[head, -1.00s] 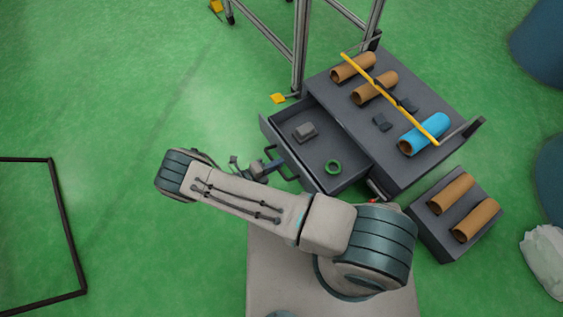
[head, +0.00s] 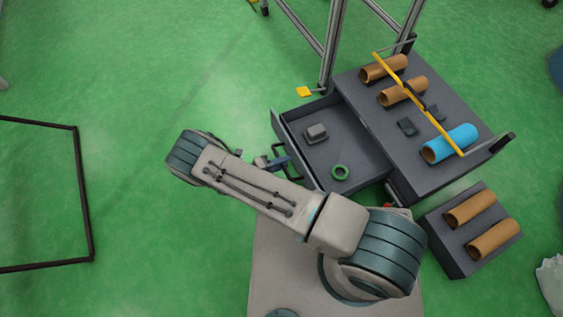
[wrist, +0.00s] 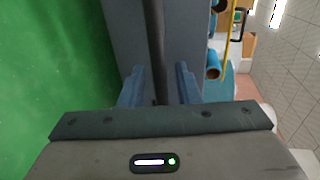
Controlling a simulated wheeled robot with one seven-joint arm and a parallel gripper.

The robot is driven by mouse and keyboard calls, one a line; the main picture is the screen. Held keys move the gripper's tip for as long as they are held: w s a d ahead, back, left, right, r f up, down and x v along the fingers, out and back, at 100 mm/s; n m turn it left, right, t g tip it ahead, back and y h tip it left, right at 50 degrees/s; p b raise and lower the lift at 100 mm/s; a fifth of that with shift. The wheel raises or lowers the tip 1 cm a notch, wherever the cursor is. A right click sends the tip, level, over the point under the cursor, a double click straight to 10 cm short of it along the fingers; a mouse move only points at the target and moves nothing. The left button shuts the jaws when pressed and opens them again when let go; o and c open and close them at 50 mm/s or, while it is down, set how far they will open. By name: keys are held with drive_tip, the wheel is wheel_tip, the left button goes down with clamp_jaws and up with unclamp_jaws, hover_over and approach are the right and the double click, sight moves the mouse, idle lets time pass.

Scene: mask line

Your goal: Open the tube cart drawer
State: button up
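The tube cart (head: 440,185) is a dark grey cabinet at the right in the head view. Its drawer (head: 366,160) is pulled well out to the left, and I look down into it. A grey block (head: 316,132) and a green ring (head: 340,172) lie inside. My gripper (head: 277,163) is at the dark handle (head: 281,150) on the drawer front, partly hidden by my arm.
Brown tubes, a blue tube (head: 450,144) and a yellow bar (head: 425,110) are on the cart top. A low box (head: 440,240) with two brown tubes stands at right. A metal frame (head: 332,50) stands behind.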

drive_tip(key=p+v, duration=0.2)
drive_tip(key=v, duration=1.1)
drive_tip(key=shift+s+a+p, duration=0.2)
drive_tip(key=shift+a+p, duration=0.1)
drive_tip(key=shift+p, duration=0.05)
drive_tip(key=w+d+r+m+g+y+p, duration=0.2)
drive_tip(key=w+d+r+m+g+p, duration=0.3)
drive_tip(key=r, duration=1)
drive_tip(key=w+d+r+m+g+y+p, duration=0.15)
drive_tip(key=r+m+p, duration=0.55)
drive_tip(key=r, duration=0.8)
drive_tip(key=w+d+r+m+g+y+p, duration=0.25)
drive_tip(key=d+r+m+p, duration=0.35)
drive_tip(key=r, duration=0.9)
drive_tip(key=s+d+r+m+t+y+p, duration=0.1)
drive_tip(key=s+d+r+m+p, duration=0.4)
drive_tip(key=r, duration=0.8)
drive_tip(key=s+d+r+m+t+y+p, duration=0.1)
drive_tip(key=s+d+r+m+y+p, duration=0.3)
drive_tip(key=r+m, duration=0.7)
drive_tip(key=s+d+r+m+t+y+p, duration=0.2)
drive_tip(key=s+d+r+m+p, duration=0.3)
drive_tip(key=r, duration=1)
drive_tip(key=d+m+p, duration=0.3)
drive_tip(key=p, duration=0.2)
drive_tip(key=shift+s+y+p, duration=0.3)
drive_tip(key=shift+s+p, duration=0.05)
